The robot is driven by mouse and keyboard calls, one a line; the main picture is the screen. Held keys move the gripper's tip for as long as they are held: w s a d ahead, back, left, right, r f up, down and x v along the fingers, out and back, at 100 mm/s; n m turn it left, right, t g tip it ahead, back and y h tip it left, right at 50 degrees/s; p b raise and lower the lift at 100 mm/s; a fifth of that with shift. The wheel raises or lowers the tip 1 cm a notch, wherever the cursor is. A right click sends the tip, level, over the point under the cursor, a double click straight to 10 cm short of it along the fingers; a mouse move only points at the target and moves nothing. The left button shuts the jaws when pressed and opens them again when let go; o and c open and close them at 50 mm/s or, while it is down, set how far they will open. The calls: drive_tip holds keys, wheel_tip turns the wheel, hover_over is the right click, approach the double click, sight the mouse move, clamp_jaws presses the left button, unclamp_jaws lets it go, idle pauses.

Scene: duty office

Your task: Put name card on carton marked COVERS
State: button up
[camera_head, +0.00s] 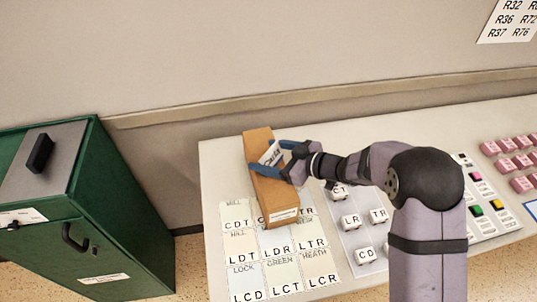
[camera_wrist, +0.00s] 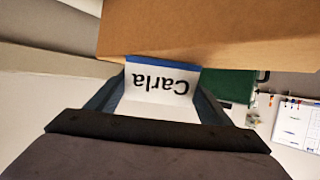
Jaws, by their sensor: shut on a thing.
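The name card (camera_wrist: 160,84), white with a blue edge and the name "Carla", is between the fingers of my gripper (camera_wrist: 158,98) in the wrist view, where the name appears upside down. In the head view the card (camera_head: 271,153) shows at the brown carton (camera_head: 263,195), with my gripper (camera_head: 285,158) shut on it from the right. In the wrist view the carton (camera_wrist: 215,30) lies just beyond the card's blue edge. I cannot tell whether card and carton touch. The carton's front end bears a small white label, too small to read.
Lettered cards (camera_head: 278,262) lie in rows in front of the carton on the pale table (camera_head: 215,160). White lettered blocks (camera_head: 350,219) stand to the right, and pink blocks (camera_head: 506,145) farther right. A green cabinet (camera_head: 120,190) stands left of the table.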

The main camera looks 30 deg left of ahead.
drive_tip(key=o, duration=1)
drive_tip(key=shift+f, duration=0.1)
drive_tip(key=b+v, duration=0.1)
drive_tip(key=v, duration=1.1)
drive_tip(key=shift+b, duration=0.3)
